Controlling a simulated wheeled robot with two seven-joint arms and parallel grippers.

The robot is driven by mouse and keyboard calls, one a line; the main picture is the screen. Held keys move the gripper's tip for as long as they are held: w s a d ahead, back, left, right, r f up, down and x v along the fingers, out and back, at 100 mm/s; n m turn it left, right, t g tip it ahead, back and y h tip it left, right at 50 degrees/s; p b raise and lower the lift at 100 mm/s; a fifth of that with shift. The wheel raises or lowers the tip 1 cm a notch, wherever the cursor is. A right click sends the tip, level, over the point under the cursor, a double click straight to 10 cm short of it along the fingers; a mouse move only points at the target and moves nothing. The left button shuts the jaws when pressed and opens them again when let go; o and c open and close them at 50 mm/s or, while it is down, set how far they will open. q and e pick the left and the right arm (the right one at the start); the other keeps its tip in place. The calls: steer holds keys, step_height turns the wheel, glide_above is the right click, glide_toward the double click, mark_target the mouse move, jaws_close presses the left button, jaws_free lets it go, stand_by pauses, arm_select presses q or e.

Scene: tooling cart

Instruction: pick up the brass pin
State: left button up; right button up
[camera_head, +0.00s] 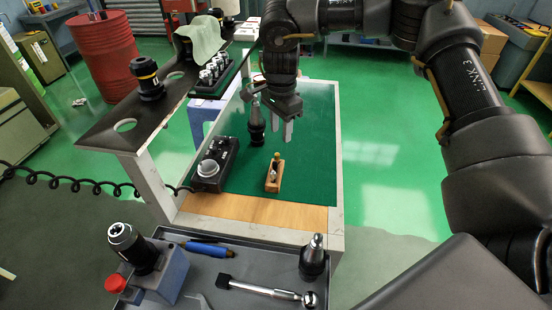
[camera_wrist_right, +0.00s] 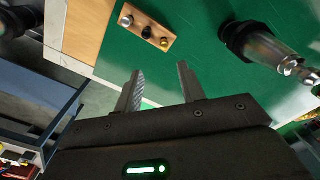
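The brass pin (camera_head: 276,156) stands at the far end of a small wooden block (camera_head: 273,178) on the green mat. In the right wrist view the block (camera_wrist_right: 144,28) holds a silver, a black and a brass piece in a row; the brass pin (camera_wrist_right: 164,42) is at one end. My right gripper (camera_head: 281,130) is above the mat, beyond the block in the head view. In its wrist view my right gripper (camera_wrist_right: 158,82) has its two fingers apart with nothing between them. It does not touch the block. My left gripper is not in view.
A dark tool holder (camera_head: 256,128) stands just left of my right gripper. A black control box (camera_head: 215,163) is left of the block. A raised shelf (camera_head: 130,125) edges the cart's left side. A grey tray (camera_head: 250,262) with tools lies in front. The mat right of the block is clear.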

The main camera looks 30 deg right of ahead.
mark_target(277, 154)
step_height(277, 154, down, 6)
steer(key=shift+w+r+p, duration=0.1)
steer(key=shift+r+p, duration=0.1)
steer(key=shift+p, duration=0.2)
steer(key=shift+a+f, duration=0.15)
steer(key=shift+f, duration=0.1)
steer(key=f, duration=0.1)
steer(key=f+p, duration=0.1)
steer(key=f, duration=0.1)
steer(key=f+p, duration=0.1)
steer(key=shift+w+a+f, duration=0.1)
steer(key=shift+w+f, duration=0.2)
steer(key=shift+w, duration=0.05)
jaws_close()
